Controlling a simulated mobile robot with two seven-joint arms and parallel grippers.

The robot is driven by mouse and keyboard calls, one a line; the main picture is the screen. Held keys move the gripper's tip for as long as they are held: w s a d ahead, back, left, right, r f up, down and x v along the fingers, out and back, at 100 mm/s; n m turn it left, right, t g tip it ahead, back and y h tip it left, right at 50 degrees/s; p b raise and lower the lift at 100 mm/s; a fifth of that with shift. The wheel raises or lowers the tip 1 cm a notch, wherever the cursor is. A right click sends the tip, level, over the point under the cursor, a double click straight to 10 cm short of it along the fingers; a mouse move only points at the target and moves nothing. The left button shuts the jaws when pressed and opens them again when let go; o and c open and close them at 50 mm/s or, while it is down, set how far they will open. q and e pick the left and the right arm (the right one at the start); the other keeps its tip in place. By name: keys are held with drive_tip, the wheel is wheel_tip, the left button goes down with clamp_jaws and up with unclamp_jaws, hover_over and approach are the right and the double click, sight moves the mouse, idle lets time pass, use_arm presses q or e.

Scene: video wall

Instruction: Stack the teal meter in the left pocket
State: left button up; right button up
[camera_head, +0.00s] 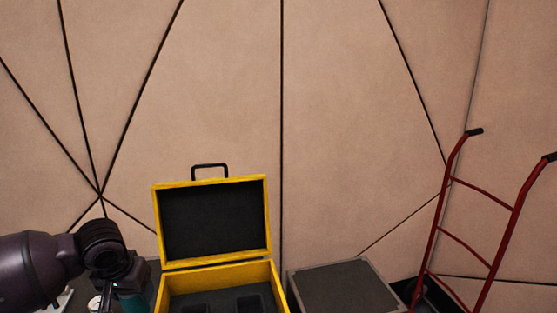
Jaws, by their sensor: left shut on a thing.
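A yellow case (215,272) stands open at the bottom centre, its lid upright with a dark lining and a black handle on top. Two dark pockets show in its foam at the frame's bottom edge, a left pocket (193,308) and a right pocket (250,304). My left gripper (122,290) is left of the case, apart from it, and is shut on the teal meter (136,303). Only a small part of the meter shows; the gripper and the frame edge hide the rest. My right gripper is out of view.
A grey box with a dark top (345,287) stands right of the case. A red hand truck (472,235) leans at the right. A small round white thing (95,304) shows beside my left gripper. A beige panelled wall (340,110) closes the back.

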use_arm(q)
drive_tip(key=s+d, duration=0.7)
drive_tip(key=d, duration=0.3)
drive_tip(key=shift+s+f, duration=0.2)
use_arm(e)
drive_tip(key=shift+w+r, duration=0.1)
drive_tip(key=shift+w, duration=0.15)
use_arm(q)
drive_tip(key=shift+a, duration=0.1)
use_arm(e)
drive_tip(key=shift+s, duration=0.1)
